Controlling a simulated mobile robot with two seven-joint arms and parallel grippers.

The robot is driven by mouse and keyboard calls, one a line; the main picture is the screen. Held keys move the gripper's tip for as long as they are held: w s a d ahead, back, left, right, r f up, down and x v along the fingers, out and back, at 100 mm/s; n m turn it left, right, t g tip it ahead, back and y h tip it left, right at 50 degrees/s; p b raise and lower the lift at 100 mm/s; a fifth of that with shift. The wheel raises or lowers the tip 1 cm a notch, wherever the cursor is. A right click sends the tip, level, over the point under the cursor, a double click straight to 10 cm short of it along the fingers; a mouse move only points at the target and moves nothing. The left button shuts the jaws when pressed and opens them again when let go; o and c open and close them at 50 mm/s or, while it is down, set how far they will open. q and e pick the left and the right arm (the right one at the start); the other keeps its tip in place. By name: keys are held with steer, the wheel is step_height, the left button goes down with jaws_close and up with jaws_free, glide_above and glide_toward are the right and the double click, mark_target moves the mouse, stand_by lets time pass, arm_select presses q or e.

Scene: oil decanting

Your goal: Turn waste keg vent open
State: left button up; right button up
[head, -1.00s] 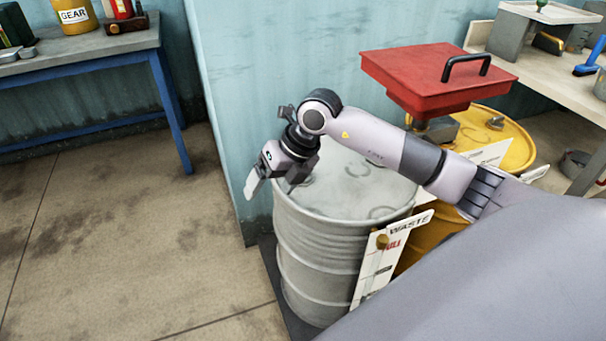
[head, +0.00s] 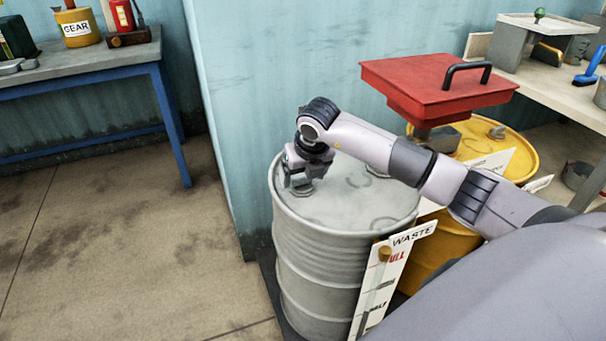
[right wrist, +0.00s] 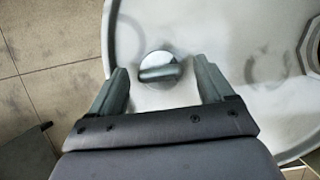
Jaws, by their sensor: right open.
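The grey waste keg (head: 320,250) stands upright in the middle of the head view, with a white "WASTE" sign (head: 395,270) at its right front side. My right gripper (head: 301,190) points down over the left part of the keg's top. In the right wrist view, the vent (right wrist: 160,69) is a round metal cap with a raised bar across it. The open fingers of my right gripper (right wrist: 164,82) lie on either side of the vent with nothing between them but the vent area; contact does not show. My left gripper is not in view.
A yellow drum (head: 515,150) stands behind to the right, under a red lidded funnel box (head: 440,85) with a black handle. A pale wall (head: 270,80) is close behind the keg. The floor (head: 110,230) at left is clear.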

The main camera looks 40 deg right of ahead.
steer(key=c, duration=1)
steer(key=shift+c, duration=0.2)
steer(key=shift+n, duration=0.3)
steer(key=n+y+b, duration=0.1)
steer(key=n, duration=0.2)
steer(key=shift+d+n+y, duration=0.15)
steer(key=shift+n+y, duration=0.15)
steer(key=n+y, duration=0.1)
steer(key=n, duration=0.1)
steer(key=n+y, duration=0.1)
steer(key=n, duration=0.2)
steer(key=shift+w+d+b, duration=0.1)
steer(key=shift+b, duration=0.25)
steer(key=n, duration=0.2)
steer(key=n+g+y, duration=0.1)
steer(key=n, duration=0.1)
steer(key=shift+w+n+g+b, duration=0.1)
steer(key=shift+n+g+b, duration=0.2)
steer(key=shift+n+b, duration=0.1)
steer(key=shift+d+n+g+y+b, duration=0.15)
steer(key=shift+n+g+b, duration=0.2)
steer(key=shift+n, duration=0.6)
steer(key=shift+a+n+g+y+b, duration=0.15)
steer(key=shift+n+g, duration=0.3)
steer(key=shift+n, duration=0.5)
steer(key=shift+d+r, duration=0.1)
